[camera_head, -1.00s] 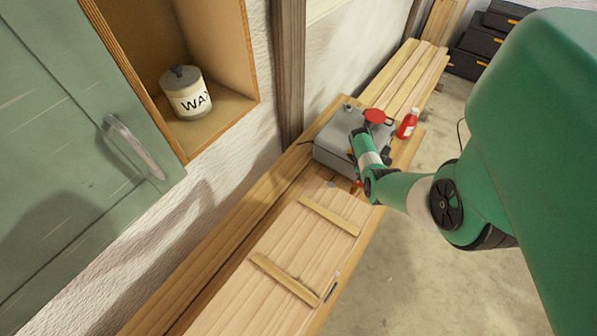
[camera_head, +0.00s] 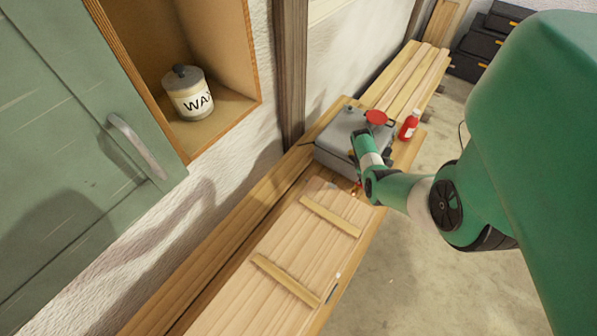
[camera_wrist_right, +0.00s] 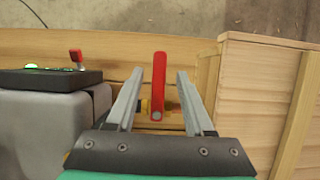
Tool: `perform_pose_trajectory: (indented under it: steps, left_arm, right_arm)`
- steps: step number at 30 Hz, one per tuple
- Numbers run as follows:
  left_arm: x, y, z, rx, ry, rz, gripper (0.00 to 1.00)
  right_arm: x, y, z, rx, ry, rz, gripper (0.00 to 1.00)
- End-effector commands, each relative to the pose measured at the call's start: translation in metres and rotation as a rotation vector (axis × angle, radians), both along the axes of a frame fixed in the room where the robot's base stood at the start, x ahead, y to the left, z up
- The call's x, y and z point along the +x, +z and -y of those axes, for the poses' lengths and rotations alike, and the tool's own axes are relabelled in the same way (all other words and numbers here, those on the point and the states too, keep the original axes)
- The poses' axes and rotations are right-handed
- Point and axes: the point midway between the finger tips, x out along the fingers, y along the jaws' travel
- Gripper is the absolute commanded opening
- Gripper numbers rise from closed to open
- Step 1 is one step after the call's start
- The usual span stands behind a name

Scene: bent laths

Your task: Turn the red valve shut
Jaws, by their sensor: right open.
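The red valve lever (camera_wrist_right: 160,85) is a flat bar on a brass-coloured fitting beside the grey metal box, seen in the right wrist view. It points away from my wrist, straight up in that picture. My right gripper (camera_wrist_right: 159,76) is open, with one finger on each side of the lever and a gap visible on both sides. In the head view my right arm hides most of the gripper and the valve; only a bit of red shows at the box's near side. My left gripper is not in view.
A slatted wooden panel (camera_head: 290,240) lies in front. A wax jar (camera_head: 188,92) sits in the wall cabinet.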

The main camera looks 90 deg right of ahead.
Motion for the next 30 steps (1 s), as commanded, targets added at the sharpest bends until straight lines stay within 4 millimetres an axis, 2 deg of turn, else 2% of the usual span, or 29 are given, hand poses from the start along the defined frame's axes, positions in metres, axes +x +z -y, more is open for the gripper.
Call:
perform_pose_trajectory:
  steps: [5,12,18,22,30]
  left_arm:
    - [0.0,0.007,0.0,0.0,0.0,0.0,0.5]
    - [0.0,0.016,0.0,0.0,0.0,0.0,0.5]
    - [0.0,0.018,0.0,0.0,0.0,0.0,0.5]
    - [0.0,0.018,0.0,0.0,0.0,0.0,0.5]
    - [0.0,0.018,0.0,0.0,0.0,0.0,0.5]
  right_arm:
    - [0.006,0.018,0.005,-0.003,0.001,0.0,0.53]
    - [0.024,0.07,0.017,-0.005,0.002,0.001,0.53]
    - [0.035,0.1,0.023,-0.004,0.0,0.0,0.53]
    - [0.037,0.107,0.024,0.0,0.0,0.0,0.53]
    - [0.037,0.107,0.024,0.0,0.0,0.0,0.53]
